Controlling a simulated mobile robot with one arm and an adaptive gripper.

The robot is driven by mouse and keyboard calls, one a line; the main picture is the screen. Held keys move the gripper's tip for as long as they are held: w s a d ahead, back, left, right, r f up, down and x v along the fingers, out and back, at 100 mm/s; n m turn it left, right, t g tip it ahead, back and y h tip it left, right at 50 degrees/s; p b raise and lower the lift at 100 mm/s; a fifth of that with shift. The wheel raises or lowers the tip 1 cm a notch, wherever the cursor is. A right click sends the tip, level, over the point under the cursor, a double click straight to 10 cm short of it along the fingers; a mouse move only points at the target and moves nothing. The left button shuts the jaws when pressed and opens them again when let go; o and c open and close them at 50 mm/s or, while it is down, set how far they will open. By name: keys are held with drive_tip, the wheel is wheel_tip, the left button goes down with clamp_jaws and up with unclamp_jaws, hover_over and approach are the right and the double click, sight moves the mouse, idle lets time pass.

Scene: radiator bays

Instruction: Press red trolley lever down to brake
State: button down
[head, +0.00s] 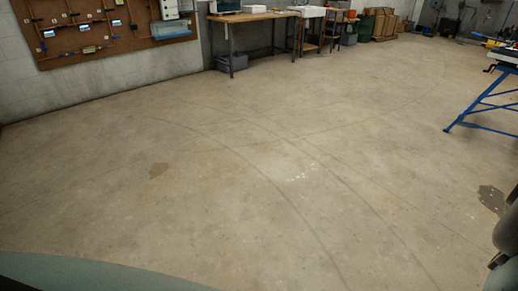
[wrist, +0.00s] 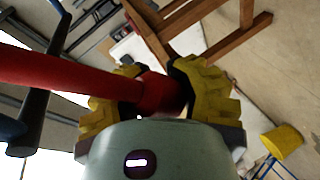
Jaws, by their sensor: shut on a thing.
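A red bar (wrist: 45,72), which looks like the red lever, runs in from the left edge of the wrist view to a thicker red end. My gripper (wrist: 160,92) has ridged yellow fingers on both sides of that end and is shut on it. The fingers hide part of the red end. The lever's pivot and the rest of the trolley cannot be made out. In the head view neither the lever nor my gripper shows.
The wrist view shows a blue bar with a dark grip (wrist: 28,130) at left, a brown wooden frame (wrist: 150,30) and a yellow bucket (wrist: 284,140).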

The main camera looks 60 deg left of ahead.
idle(0.4)
drive_tip(key=shift+c, duration=2.3)
unclamp_jaws()
drive_tip(key=shift+a+f, duration=0.1)
drive_tip(key=shift+a, duration=0.05)
